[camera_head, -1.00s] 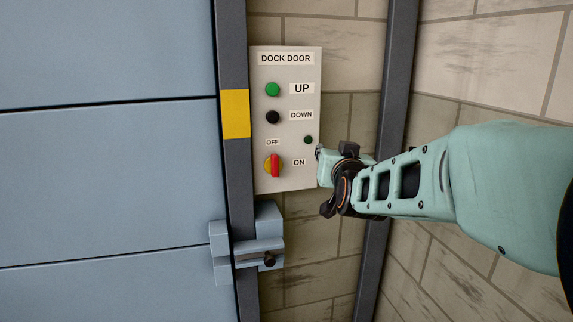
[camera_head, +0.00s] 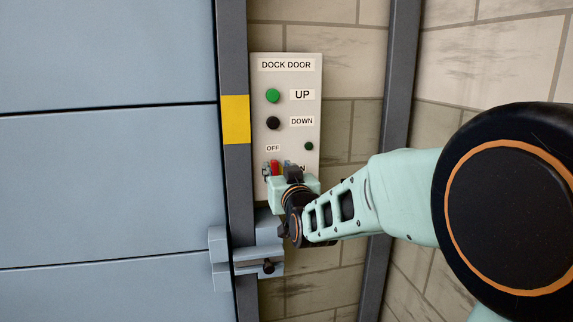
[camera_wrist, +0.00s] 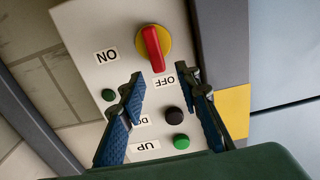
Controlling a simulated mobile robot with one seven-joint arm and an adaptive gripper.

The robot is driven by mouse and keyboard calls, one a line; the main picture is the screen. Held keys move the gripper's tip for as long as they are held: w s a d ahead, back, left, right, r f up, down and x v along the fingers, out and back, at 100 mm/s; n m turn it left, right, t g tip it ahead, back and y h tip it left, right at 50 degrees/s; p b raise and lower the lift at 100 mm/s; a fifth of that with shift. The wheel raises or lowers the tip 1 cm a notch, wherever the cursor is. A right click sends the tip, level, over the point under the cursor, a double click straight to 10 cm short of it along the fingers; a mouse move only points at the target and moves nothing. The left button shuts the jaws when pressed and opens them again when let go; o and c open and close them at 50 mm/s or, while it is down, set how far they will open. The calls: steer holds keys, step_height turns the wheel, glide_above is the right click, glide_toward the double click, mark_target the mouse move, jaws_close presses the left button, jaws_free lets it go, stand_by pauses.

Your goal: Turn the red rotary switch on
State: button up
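The red rotary switch (camera_head: 275,167) is a red handle on a round yellow base, low on the grey DOCK DOOR panel (camera_head: 260,110). In the wrist view the switch (camera_wrist: 153,47) appears upside down, its handle nearly upright on the panel with one end by the OFF label (camera_wrist: 163,82). The ON label (camera_wrist: 106,56) is to the side. My gripper (camera_head: 277,169) is in front of the switch. In the wrist view my gripper (camera_wrist: 160,75) is open, its blue-padded fingers spread just short of the handle, with no contact visible.
Above the switch are a green UP button (camera_head: 273,96), a black DOWN button (camera_head: 273,123) and a small dark green lamp (camera_head: 309,146). A blue-grey door (camera_head: 110,190) and a latch (camera_head: 268,230) are nearby. A dark post (camera_head: 398,80) stands at right.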

mark_target(276, 164)
steer(key=shift+x, duration=1.85)
jaws_close()
